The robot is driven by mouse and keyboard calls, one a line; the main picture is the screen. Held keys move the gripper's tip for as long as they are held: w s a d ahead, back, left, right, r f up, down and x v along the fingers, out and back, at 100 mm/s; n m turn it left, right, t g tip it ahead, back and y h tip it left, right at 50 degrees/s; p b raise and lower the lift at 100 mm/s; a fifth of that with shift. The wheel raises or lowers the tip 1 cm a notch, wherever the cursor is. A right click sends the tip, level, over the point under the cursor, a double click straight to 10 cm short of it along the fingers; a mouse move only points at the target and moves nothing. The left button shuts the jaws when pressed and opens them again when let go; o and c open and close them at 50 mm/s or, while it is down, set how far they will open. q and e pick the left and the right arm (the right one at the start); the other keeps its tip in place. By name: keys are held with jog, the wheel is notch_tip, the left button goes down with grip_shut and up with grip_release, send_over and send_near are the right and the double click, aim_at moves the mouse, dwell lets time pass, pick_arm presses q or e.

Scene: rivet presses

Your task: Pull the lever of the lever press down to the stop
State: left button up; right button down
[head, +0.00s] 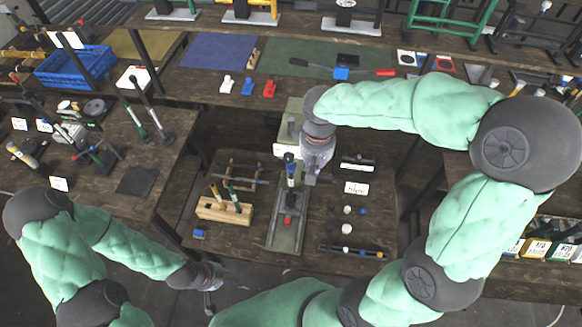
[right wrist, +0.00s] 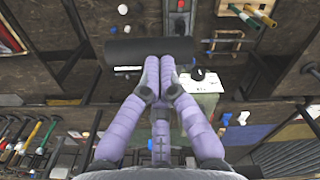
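The lever press stands on the middle bench, with a long grey-green base (head: 287,235) and a pale body (head: 289,122) behind it. A small red part sits on the base. My right gripper (head: 312,174) is at the press, just right of its dark, blue-ringed upright part (head: 290,168). In the right wrist view its purple fingers (right wrist: 160,66) are together, with their tips at a thick dark cylindrical bar (right wrist: 150,50), which looks like the lever's handle. I cannot tell whether they touch it. The bar lies across the fingertips, not visibly between them. My left gripper (head: 218,276) hangs empty before the bench, fingers apart.
A wooden block with tool handles (head: 224,211) stands left of the press. White labels (head: 356,188) and small knobs (head: 347,228) lie to its right. A shelf (head: 200,88) with red, blue and white small parts runs behind. A blue crate (head: 75,67) is far left.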

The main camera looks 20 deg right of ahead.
jog(key=shift+s+a+f+b, duration=0.15)
jog(key=shift+s+f+b, duration=0.1)
jog(key=shift+f+b, duration=0.4)
jog(key=shift+s+a+f+b, duration=0.15)
jog(key=shift+s+f+b, duration=0.2)
jog(key=shift+f, duration=0.55)
jog(key=shift+s+a+f+b, duration=0.15)
jog(key=shift+s+f+b, duration=0.05)
jog(key=shift+f+b, duration=0.45)
jog(key=shift+s+a+f+b, duration=0.1)
jog(key=shift+s+f+b, duration=0.05)
jog(key=shift+f+b, duration=0.5)
jog(key=shift+f, duration=0.15)
jog(key=shift+s+a+f+b, duration=0.1)
jog(key=shift+s+f+b, duration=0.05)
jog(key=shift+f+b, duration=0.55)
jog(key=shift+s+a+f+b, duration=0.15)
jog(key=shift+f+b, duration=0.3)
jog(key=shift+f, duration=0.4)
